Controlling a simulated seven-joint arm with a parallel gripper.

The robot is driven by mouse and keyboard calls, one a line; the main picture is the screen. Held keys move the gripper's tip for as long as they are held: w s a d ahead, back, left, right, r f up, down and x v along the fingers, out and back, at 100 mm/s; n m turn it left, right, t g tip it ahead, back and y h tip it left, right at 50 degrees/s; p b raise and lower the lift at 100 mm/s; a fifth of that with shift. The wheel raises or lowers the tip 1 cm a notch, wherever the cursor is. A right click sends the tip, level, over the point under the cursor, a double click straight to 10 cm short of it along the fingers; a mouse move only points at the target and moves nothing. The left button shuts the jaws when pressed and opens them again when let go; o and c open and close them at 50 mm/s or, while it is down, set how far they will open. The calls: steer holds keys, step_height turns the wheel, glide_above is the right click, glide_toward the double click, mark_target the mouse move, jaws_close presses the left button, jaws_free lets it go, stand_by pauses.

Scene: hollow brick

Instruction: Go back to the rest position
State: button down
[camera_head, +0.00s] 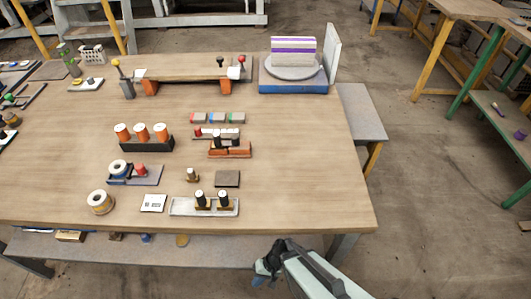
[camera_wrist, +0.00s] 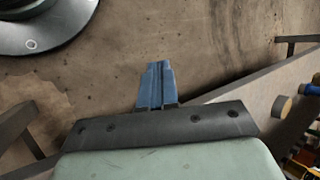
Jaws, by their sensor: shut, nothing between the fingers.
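My gripper (camera_head: 257,280) shows at the bottom centre of the head view, beyond the front edge of the wooden table (camera_head: 290,180) and over the floor side. In the wrist view my gripper (camera_wrist: 156,68) has its two blue fingers together with nothing between them. It is apart from the objects on the table.
A grey tray (camera_head: 178,208) with two black-topped pieces sits near the table's front edge. A scale (camera_head: 293,88) bearing a purple-and-white block stands at the back right. A bench (camera_head: 362,110) adjoins the table's right side. Open floor (camera_head: 430,200) lies to the right.

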steer(key=s+d+r+g+h, duration=0.1)
steer(key=s+d+h, duration=0.2)
steer(key=d, duration=0.7)
steer(key=s+d+r+m+g+h, duration=0.1)
steer(key=s+d+r+h, duration=0.1)
steer(key=d, duration=0.8)
steer(key=shift+s+d+g+h, duration=0.2)
steer(key=shift+s+g+h, duration=0.2)
steer(key=shift+s, duration=0.35)
steer(key=c, duration=1.8)
jaws_free()
